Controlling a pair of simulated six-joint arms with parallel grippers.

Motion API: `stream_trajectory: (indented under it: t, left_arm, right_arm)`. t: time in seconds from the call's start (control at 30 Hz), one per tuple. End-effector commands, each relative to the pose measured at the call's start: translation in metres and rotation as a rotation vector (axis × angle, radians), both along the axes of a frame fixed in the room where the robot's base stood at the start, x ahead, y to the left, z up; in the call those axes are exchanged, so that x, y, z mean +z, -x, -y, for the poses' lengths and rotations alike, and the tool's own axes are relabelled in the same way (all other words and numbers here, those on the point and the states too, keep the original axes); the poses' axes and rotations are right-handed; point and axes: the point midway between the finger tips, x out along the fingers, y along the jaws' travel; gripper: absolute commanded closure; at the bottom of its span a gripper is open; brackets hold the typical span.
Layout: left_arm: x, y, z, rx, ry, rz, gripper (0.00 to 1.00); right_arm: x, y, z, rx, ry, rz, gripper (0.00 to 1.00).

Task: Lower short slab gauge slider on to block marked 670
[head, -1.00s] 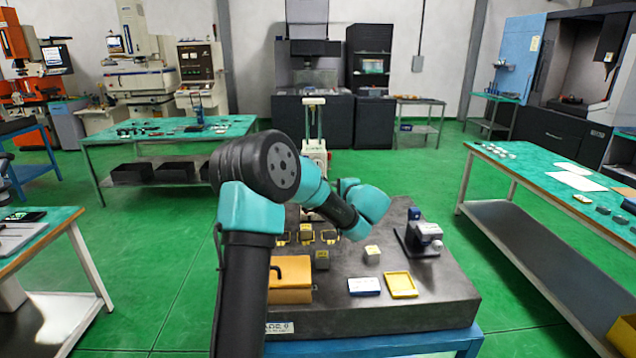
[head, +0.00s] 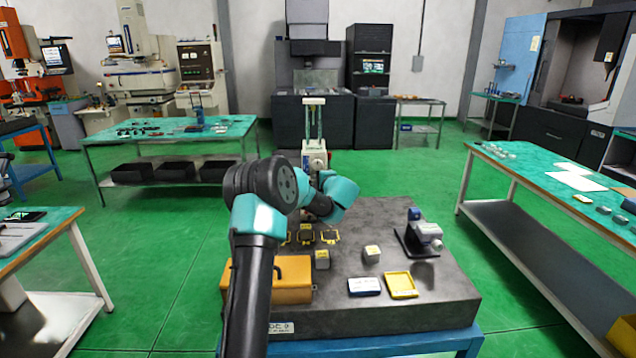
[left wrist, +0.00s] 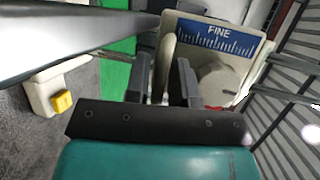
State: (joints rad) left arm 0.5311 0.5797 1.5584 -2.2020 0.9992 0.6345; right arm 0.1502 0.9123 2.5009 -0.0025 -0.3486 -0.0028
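The height gauge (head: 314,145) stands upright at the back of the dark stone plate, with its pale slider body partly behind my left arm. In the left wrist view a scale plate marked FINE (left wrist: 217,40) fills the top right. My left gripper (left wrist: 164,75) has its two dark fingers apart, one on each side of a thin pale part of the gauge; contact is unclear. The gripper's fingers are hidden in the head view. Small grey blocks (head: 322,259) (head: 372,254) stand on the plate; their numbers are unreadable. My right gripper is not in view.
The stone plate (head: 400,322) also carries an orange case (head: 291,280), a blue-white card (head: 364,287), a yellow tray (head: 400,284) and a grey instrument (head: 425,235) at right. Yellow-framed items (head: 329,236) lie near the gauge. The plate's front right is clear.

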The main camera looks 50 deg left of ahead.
Motion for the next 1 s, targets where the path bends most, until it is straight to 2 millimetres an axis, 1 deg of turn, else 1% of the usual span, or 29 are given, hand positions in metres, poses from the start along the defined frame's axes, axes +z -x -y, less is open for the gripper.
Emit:
stream_trajectory:
  t: [0.23,0.27,0.47,0.5,0.67,0.77,0.9,1.0]
  left_arm:
    - [0.000,0.000,-0.001,0.000,0.000,0.000,0.77]
    - [0.000,0.000,-0.001,0.000,0.000,0.000,0.79]
    - [0.000,0.000,0.000,0.000,0.000,0.000,0.98]
    - [0.000,0.000,0.000,0.000,0.000,0.000,1.00]
    - [-0.002,0.000,0.000,0.000,0.001,-0.001,1.00]
    - [-0.013,0.000,-0.001,0.001,0.003,-0.004,1.00]
    - [-0.040,0.000,-0.001,0.002,0.003,-0.004,1.00]
    - [-0.054,0.000,0.000,0.001,0.002,-0.004,1.00]
  right_arm:
    - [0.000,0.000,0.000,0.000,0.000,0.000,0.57]
    - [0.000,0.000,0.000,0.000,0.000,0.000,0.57]
    - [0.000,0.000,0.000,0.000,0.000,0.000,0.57]
    - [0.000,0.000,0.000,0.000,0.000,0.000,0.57]
    - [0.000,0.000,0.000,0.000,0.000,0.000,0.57]
    - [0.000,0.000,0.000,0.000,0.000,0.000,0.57]
    - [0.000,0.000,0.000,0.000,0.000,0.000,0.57]
    - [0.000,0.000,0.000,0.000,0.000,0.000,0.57]
